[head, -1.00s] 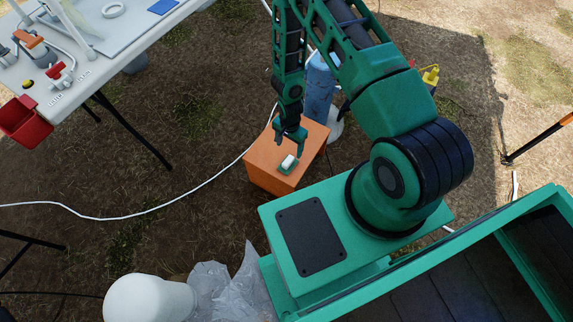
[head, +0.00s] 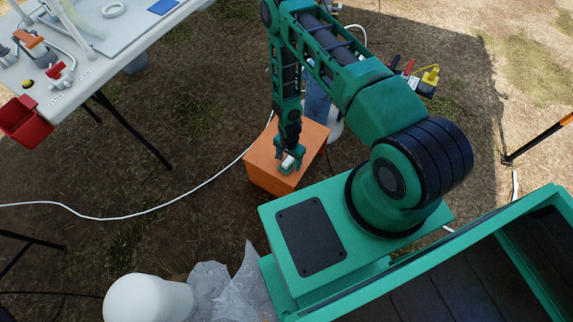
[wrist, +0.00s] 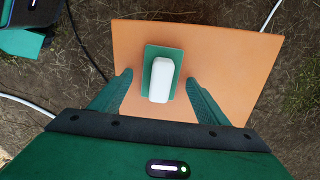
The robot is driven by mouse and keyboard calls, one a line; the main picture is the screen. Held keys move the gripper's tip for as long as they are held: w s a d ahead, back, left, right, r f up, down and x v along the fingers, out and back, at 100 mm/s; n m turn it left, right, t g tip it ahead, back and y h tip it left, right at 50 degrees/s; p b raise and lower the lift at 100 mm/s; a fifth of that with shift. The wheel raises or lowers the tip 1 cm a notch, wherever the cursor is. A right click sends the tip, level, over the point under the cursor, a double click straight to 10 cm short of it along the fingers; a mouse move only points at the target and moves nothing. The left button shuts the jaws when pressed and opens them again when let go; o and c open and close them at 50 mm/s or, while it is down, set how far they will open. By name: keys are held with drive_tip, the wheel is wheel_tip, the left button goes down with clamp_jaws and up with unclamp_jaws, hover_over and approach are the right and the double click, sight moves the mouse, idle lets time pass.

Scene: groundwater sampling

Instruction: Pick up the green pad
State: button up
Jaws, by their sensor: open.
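The green pad (wrist: 152,57) lies on top of an orange box (wrist: 207,39) in the wrist view. A white rounded block (wrist: 161,79) sits on the pad and covers its middle. My gripper (wrist: 160,82) is open, with one finger on each side of the white block and pad, and a gap shows on both sides. In the head view my gripper (head: 289,158) is low over the orange box (head: 263,164), pointing down. There the white block (head: 287,161) shows between the fingers, and the pad is mostly hidden.
A white table (head: 60,90) with tools and a red bin (head: 24,120) stands at the upper left. A blue cylinder (head: 317,104) stands behind the box. A white cable (head: 150,212) runs over the ground. A white container (head: 148,299) and clear plastic (head: 232,289) are at the bottom.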

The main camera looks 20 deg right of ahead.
sight(285, 161)
drive_tip(key=shift+f, duration=0.2)
drive_tip(key=c, duration=1.1)
drive_tip(key=shift+r, duration=0.15)
drive_tip(key=shift+r, duration=0.55)
drive_tip(key=r, duration=0.1)
drive_tip(key=a+r, duration=0.1)
drive_tip(key=r, duration=0.1)
drive_tip(key=shift+a+r, duration=0.3)
drive_tip(key=shift+r, duration=0.05)
drive_tip(key=a+r, duration=0.2)
drive_tip(key=a, duration=0.1)
drive_tip(key=a+r, duration=0.2)
drive_tip(key=a, duration=0.1)
drive_tip(key=a+r, duration=0.2)
drive_tip(key=a, duration=0.2)
drive_tip(key=shift+s, duration=0.35)
